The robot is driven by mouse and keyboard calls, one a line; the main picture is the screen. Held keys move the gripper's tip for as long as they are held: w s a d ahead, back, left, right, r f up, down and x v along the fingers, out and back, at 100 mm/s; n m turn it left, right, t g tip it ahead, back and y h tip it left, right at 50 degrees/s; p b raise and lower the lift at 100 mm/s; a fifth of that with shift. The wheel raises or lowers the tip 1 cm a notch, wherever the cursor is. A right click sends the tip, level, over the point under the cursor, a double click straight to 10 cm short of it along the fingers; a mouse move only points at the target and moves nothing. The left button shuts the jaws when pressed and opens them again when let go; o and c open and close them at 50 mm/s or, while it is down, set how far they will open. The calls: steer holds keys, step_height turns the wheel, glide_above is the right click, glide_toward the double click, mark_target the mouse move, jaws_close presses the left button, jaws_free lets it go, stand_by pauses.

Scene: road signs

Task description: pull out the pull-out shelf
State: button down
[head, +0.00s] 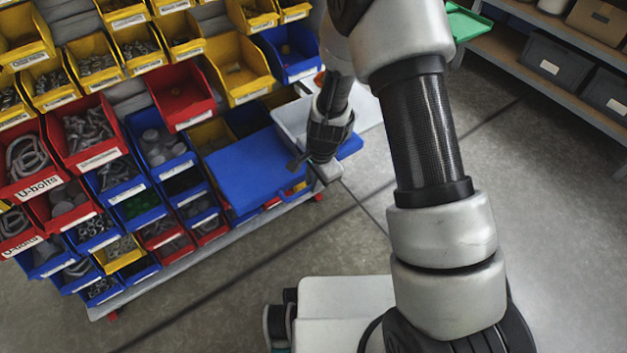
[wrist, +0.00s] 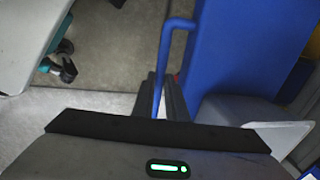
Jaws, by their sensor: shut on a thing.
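The pull-out shelf (head: 248,172) is a flat blue board jutting from the lower right part of the bin rack in the head view. Its blue panel (wrist: 235,50) fills the upper right of the wrist view. A thin blue bar handle (wrist: 176,45) runs along its edge. My gripper (head: 297,164) is at the shelf's right edge. In the wrist view my dark fingers (wrist: 162,97) are shut on the handle, which passes between them. The fingertips are small and partly hidden in the head view.
Yellow, red and blue bins (head: 95,148) with hardware fill the rack beside and behind the shelf. A white tray (head: 292,122) stands close to my gripper. Grey floor (head: 230,300) lies open in front of the rack. Shelving with grey boxes (head: 553,62) stands at the upper right.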

steer(key=shift+s+d, duration=0.2)
steer(key=shift+s, duration=0.1)
steer(key=c, duration=1.8)
jaws_free()
steer(key=shift+o, duration=0.2)
steer(key=shift+r, duration=0.1)
step_height(320, 180, up, 17)
steer(key=s+d+p, duration=0.2)
steer(key=p, duration=0.3)
steer(key=shift+s, duration=0.35)
